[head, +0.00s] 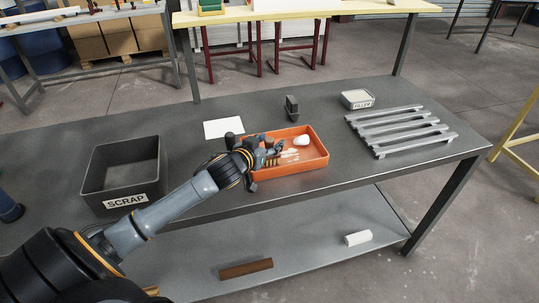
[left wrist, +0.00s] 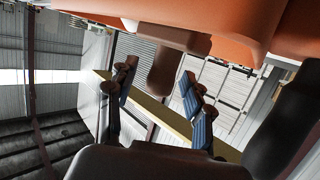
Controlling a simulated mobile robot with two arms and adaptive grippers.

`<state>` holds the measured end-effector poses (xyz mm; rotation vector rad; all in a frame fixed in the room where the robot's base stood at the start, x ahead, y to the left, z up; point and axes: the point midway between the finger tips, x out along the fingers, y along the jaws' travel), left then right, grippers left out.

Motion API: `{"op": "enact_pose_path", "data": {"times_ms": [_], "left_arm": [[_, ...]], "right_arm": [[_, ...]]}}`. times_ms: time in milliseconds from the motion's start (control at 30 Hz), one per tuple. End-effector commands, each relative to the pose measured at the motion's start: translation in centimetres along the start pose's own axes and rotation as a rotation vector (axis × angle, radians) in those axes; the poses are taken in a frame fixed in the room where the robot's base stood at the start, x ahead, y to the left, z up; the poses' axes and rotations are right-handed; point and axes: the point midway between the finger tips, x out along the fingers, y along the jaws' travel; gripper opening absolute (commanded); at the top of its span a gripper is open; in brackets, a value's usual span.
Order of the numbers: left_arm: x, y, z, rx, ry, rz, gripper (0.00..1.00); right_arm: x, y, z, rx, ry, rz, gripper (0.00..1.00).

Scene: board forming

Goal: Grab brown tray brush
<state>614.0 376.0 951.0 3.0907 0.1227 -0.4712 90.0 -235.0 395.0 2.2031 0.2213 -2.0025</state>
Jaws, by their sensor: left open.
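An orange tray (head: 313,167) lies on the grey workbench and holds a white rounded item (head: 301,140) and several small pale pieces. My left gripper (head: 262,158) is at the tray's left end, over its rim. In the left wrist view the gripper's two blue-padded fingers are spread open. A brown handle-like piece, seemingly the brown tray brush (left wrist: 163,72), shows between or just beyond them, below the orange tray wall (left wrist: 190,15). Contact with the fingers cannot be told. My right gripper is not seen.
A dark SCRAP bin (head: 122,172) stands at left. A white sheet (head: 223,128), a dark upright block (head: 292,105), a FILLER tub (head: 357,99) and a slatted grey rack (head: 398,130) are on the bench (head: 400,172). A brown bar (head: 245,269) lies on the lower shelf.

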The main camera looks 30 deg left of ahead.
Motion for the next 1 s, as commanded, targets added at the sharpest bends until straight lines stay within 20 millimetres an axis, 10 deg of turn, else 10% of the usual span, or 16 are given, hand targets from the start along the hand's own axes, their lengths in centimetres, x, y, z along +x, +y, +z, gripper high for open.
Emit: {"op": "enact_pose_path", "data": {"times_ms": [300,567,1000], "left_arm": [[0.5,0.0,0.0,0.001,0.001,0.001,0.49],[0.5,0.0,0.0,0.001,0.000,0.000,0.00],[0.4,0.0,-0.3,0.002,0.003,0.000,0.00]], "right_arm": [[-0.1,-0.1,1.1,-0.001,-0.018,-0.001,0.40],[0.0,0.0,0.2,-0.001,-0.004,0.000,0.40],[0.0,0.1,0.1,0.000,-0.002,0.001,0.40]]}}
